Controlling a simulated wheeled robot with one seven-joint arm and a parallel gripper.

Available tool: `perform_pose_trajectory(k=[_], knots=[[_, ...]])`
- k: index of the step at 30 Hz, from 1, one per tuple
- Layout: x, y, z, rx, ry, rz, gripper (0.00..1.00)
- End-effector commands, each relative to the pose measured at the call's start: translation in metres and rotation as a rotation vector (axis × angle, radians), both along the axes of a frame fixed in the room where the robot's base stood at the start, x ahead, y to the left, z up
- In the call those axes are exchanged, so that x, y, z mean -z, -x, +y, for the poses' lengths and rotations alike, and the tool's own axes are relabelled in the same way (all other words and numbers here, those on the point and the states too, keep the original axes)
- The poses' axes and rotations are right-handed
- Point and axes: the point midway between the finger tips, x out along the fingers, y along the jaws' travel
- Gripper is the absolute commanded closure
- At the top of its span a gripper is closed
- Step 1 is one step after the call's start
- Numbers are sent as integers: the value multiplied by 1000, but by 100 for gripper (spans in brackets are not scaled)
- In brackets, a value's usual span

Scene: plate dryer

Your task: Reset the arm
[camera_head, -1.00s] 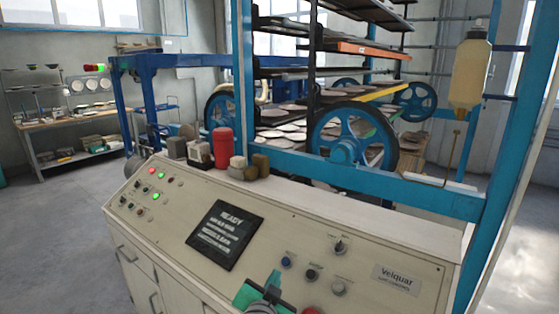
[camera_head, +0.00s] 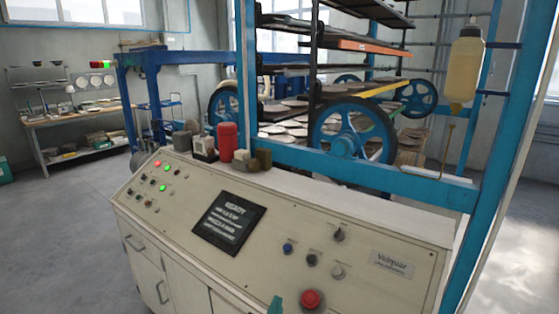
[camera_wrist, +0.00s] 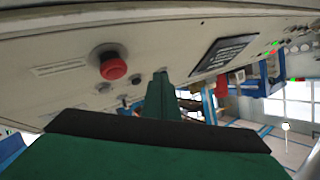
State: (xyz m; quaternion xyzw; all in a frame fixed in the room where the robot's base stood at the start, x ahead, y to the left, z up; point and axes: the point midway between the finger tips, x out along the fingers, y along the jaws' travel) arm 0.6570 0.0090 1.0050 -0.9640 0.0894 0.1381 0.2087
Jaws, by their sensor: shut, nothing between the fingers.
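My gripper shows as a small green tip (camera_head: 275,305) at the bottom edge of the head view, in front of the control panel (camera_head: 150,215). The rest of the arm is out of that view. In the wrist view my green gripper (camera_wrist: 160,80) is shut and empty, its fingers together. It points past the panel face. The red push button (camera_wrist: 113,66) is left of the fingers there, apart from them. In the head view the red button (camera_head: 311,299) is a little right of the green tip. The dark screen (camera_head: 228,223) is left of the knobs.
A red cylinder (camera_head: 227,141) and several small blocks stand on the console's top ledge. A blue-framed plate rack with wheels (camera_head: 352,133) rises behind it. A yellowish bottle (camera_head: 466,65) hangs at right. Grey floor (camera_head: 60,235) is open at left.

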Motion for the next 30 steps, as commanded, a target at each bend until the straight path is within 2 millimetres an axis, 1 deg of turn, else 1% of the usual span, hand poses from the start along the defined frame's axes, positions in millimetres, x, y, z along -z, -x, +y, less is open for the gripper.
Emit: perform_pose_trajectory(k=[1, 5, 6, 11, 15, 17, 21, 23, 27, 29, 30], knots=[[14, 8, 2, -10, 6, 8, 100], [48, 32, 7, -46, 34, 10, 100], [58, 41, 8, -57, 43, 9, 100], [94, 78, 11, -95, 79, 7, 100], [120, 114, 13, -123, 109, 2, 100], [130, 131, 13, -134, 122, 0, 100], [148, 170, 13, -156, 155, -5, 100], [154, 188, 13, -165, 168, -8, 100], [165, 230, 11, -181, 201, -13, 100], [167, 247, 10, -187, 218, -16, 100], [169, 260, 9, -191, 226, -18, 100]])
